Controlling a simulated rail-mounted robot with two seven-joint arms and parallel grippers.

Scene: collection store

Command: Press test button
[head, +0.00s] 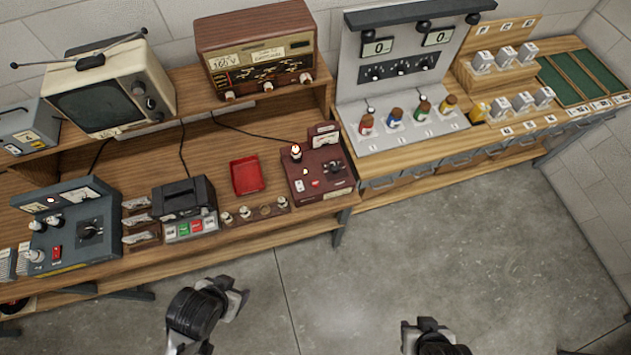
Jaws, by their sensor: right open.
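A brown-red box (318,176) with a lit bulb (296,151), a small red button (315,184), a white switch and a dark knob sits at the right end of the wooden bench. A blue-grey device (75,228) with a meter, knobs and a red switch (57,252) stands at the left. The labels are too small to tell which control is the test button. My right gripper (429,326) is open, low at the bottom edge, apart from both devices. My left gripper (226,290) is in front of the bench, touching nothing; its jaws are unclear.
A red tray (247,175), a black-topped case (185,200) and a row of small parts (255,212) lie between the devices. A television (107,90) and a radio (258,55) stand on the shelf behind. A grey test panel (405,100) is at right. The floor is clear.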

